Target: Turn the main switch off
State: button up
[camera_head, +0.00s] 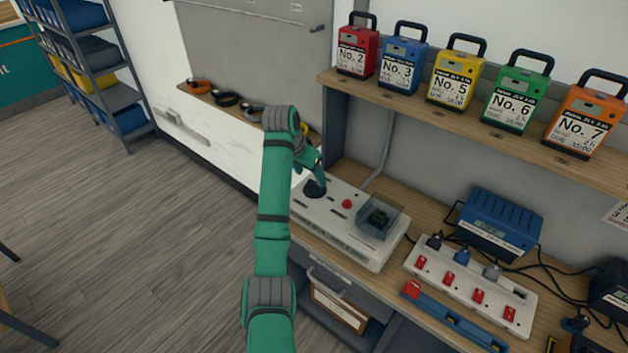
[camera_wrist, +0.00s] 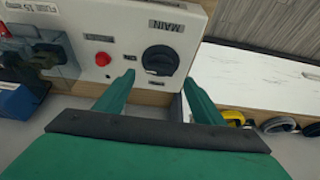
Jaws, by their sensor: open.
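The main switch is a black round rotary knob (camera_wrist: 160,60) on a white panel box (camera_wrist: 112,22), beside a label reading MAIN. Small labels sit around the knob; I cannot read them surely, nor tell the knob's setting. In the head view the knob (camera_head: 315,189) is at the left end of the box (camera_head: 340,235) on the bench. My gripper (camera_wrist: 159,78) is open, with one finger on either side below the knob in the wrist view. Nothing is between the fingers, and they look apart from the knob. In the head view my gripper (camera_head: 317,165) is just above it.
A red button (camera_wrist: 103,59) and a clear-covered fuse block (camera_head: 380,218) are on the same box. A power strip with red switches (camera_head: 470,285) and a blue charger (camera_head: 498,222) stand to the right. Numbered battery packs line the shelf (camera_head: 440,112) above. The floor at left is clear.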

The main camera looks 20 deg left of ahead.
aim_at(314, 183)
jog(key=shift+x, duration=2.45)
jog(key=c, duration=1)
